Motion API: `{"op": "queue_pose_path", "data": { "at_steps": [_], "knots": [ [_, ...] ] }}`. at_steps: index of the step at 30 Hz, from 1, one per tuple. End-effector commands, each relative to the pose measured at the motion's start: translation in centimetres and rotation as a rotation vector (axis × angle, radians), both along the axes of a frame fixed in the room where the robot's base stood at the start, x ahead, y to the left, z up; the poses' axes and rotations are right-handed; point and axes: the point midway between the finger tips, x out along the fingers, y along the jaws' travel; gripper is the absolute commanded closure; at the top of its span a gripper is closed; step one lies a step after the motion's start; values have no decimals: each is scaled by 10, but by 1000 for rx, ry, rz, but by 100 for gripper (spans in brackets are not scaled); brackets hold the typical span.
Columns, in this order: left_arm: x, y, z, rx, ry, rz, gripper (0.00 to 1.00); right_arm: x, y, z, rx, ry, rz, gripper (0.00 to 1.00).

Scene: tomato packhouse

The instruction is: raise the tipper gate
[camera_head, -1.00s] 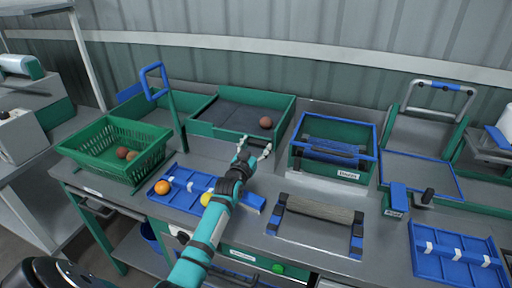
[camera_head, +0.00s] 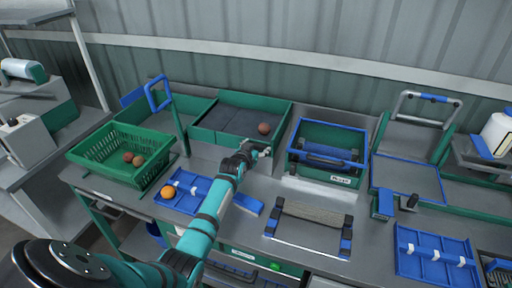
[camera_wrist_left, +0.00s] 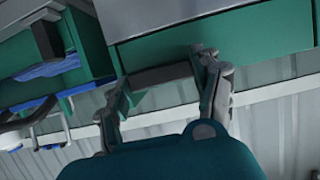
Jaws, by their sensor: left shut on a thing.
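The tipper is a green-walled tray with a dark mat (camera_head: 232,117) at the back of the bench, with a reddish-brown tomato (camera_head: 264,128) on it. My left gripper (camera_head: 258,150) is at its front edge, toward the right corner. In the left wrist view, the fingers (camera_wrist_left: 168,90) are closed on a grey bar (camera_wrist_left: 162,76) in front of a green panel (camera_wrist_left: 215,45). This bar appears to be the tipper gate's handle. The gate looks down; my gripper and arm hide part of the tray front. My right gripper is not in view.
A green basket (camera_head: 104,143) with brown tomatoes stands left, beside a post with a blue loop handle (camera_head: 156,93). A blue divided tray (camera_head: 184,204) with an orange tomato lies in front, partly behind my arm. A blue-rimmed green bin (camera_head: 328,173) stands close to the gripper's right.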

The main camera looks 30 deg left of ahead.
Motion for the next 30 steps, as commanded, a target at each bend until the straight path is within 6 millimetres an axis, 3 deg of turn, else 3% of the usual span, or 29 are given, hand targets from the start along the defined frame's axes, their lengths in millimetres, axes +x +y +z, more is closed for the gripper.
{"op": "queue_pose_path", "data": {
  "at_steps": [2, 3, 9, 20, 30],
  "knots": [
    [0, 0, 1, 1, -2, 0, 67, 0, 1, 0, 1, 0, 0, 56],
    [0, 0, 1, 1, -2, 0, 33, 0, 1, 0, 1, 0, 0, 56],
    [0, 0, 1, 1, -2, 0, 10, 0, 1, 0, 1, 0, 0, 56],
    [-4, -1, 2, 2, -3, 0, 10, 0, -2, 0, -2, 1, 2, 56],
    [-51, -12, 20, 3, -2, -1, 10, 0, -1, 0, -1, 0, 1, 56]
  ]
}}
